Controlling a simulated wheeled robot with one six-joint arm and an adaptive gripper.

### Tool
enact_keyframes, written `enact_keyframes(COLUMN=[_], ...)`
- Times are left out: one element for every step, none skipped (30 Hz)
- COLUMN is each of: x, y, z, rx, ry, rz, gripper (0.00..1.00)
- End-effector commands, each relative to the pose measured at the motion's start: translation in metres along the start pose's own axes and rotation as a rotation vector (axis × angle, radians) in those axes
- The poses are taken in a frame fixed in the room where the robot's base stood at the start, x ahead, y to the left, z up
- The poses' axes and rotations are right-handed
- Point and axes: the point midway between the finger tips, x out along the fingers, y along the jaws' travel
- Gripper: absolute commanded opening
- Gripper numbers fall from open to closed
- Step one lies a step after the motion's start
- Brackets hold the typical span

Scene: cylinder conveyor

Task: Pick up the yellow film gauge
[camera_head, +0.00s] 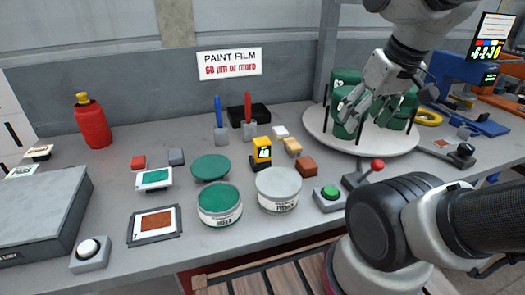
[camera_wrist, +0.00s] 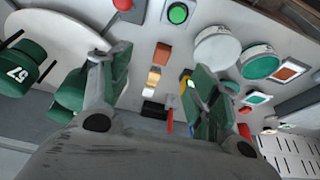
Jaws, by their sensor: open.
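The yellow film gauge (camera_head: 261,151) stands upright on the grey bench, with a black base and a small lit display. It is behind the white-lidded can and right of the loose green lid. In the wrist view only a sliver of yellow (camera_wrist: 186,82) shows, mostly hidden behind a finger. My gripper (camera_head: 367,103) is open and empty, high over the round turntable at the right, well apart from the gauge. Its two spread fingers (camera_wrist: 155,82) also show in the wrist view.
A white round turntable (camera_head: 316,128) carries green numbered cylinders below my gripper. A closed can (camera_head: 279,189) and an open green paint can (camera_head: 219,204) stand in front of the gauge. Small coloured blocks (camera_head: 306,166) lie to its right. Blue and red-handled scrapers (camera_head: 248,115) stand behind it.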

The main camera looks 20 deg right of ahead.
Motion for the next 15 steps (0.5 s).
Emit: enact_keyframes(x=[0.0, 0.0, 0.0, 0.0, 0.0, 0.0, 0.0, 0.001, 0.002, 0.003, 0.005, 0.008, 0.012, 0.015, 0.022], y=[0.0, 0.0, 0.0, 0.0, 0.0, 0.0, 0.0, -0.001, -0.002, -0.003, -0.004, -0.007, -0.01, -0.013, -0.018], z=[0.0, 0.0, 0.0, 0.0, 0.0, 0.0, -0.001, -0.002, -0.006, -0.009, -0.014, -0.022, -0.029, -0.037, -0.049], rx=[0.0, 0.0, 0.0, 0.0, 0.0, -0.001, -0.006, -0.015, -0.035, -0.058, -0.087, -0.137, -0.182, -0.235, -0.311], ry=[0.0, 0.0, 0.0, 0.0, 0.0, 0.0, -0.002, -0.005, -0.01, -0.017, -0.025, -0.038, -0.051, -0.064, -0.081], rz=[0.0, 0.0, 0.0, 0.0, 0.0, 0.0, -0.001, -0.002, -0.003, -0.005, -0.008, -0.013, -0.018, -0.024, -0.033], gripper=[0.61, 0.61, 0.61, 0.61, 0.63, 0.65, 0.65, 0.65, 0.65, 0.65, 0.65, 0.65, 0.65, 0.65, 0.65])
